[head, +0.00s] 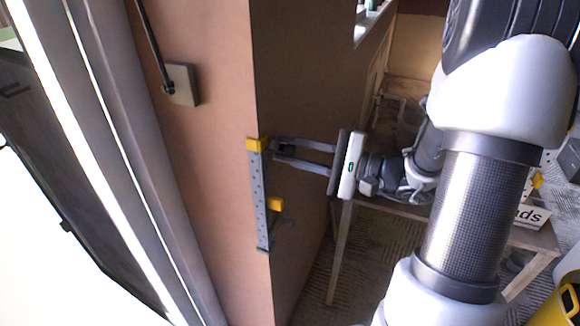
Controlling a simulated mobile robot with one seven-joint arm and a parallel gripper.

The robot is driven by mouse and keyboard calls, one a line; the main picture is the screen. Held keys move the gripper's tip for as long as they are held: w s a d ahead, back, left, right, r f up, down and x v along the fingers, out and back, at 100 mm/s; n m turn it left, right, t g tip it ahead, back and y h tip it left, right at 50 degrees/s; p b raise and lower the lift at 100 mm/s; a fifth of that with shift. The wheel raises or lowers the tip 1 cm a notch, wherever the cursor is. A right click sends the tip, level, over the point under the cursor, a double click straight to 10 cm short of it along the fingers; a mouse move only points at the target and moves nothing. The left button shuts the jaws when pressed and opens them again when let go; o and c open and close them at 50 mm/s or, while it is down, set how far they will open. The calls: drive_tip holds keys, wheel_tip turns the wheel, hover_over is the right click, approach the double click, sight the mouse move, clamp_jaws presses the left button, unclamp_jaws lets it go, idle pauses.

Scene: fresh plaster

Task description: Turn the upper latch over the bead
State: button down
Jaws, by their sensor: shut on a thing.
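A grey perforated strip, which looks like the bead (260,195), stands upright along the plaster corner. A yellow piece of the upper latch (253,144) sits at its top end, and the lower latch (274,203) with its yellow block is further down. My gripper (276,150) comes in from the right at the height of the upper latch. Its two fingers are closed around a small dark part beside the yellow piece, which seems to be the latch's arm. The fingers partly hide this part, so I cannot tell how far the latch is turned.
A wall box with a dark rod (182,85) is on the left wall face. A low wooden table (400,208) stands behind my gripper, with a white box lettered "ds" (531,215) at its right. A yellow container (558,305) is at the lower right.

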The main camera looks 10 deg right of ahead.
drive_tip(key=n+b, duration=0.2)
drive_tip(key=b, duration=0.1)
drive_tip(key=f+n+b, duration=0.1)
drive_tip(key=n+b, duration=0.1)
drive_tip(key=b, duration=0.2)
drive_tip(key=shift+n, duration=0.4)
drive_tip(key=n+b, duration=0.2)
drive_tip(key=b, duration=0.1)
drive_tip(key=shift+r+b, duration=0.15)
drive_tip(key=shift+b, duration=0.15)
drive_tip(key=shift+r+n+b, duration=0.2)
drive_tip(key=shift+n+b, duration=0.6)
drive_tip(key=shift+b, duration=0.2)
drive_tip(key=shift+r, duration=0.1)
drive_tip(key=c, duration=1.8)
unclamp_jaws()
drive_tip(key=p+v, duration=0.1)
drive_tip(key=v, duration=1.6)
drive_tip(key=shift+s+d+p, duration=0.15)
drive_tip(key=shift+d+p, duration=0.05)
drive_tip(key=shift+p, duration=0.15)
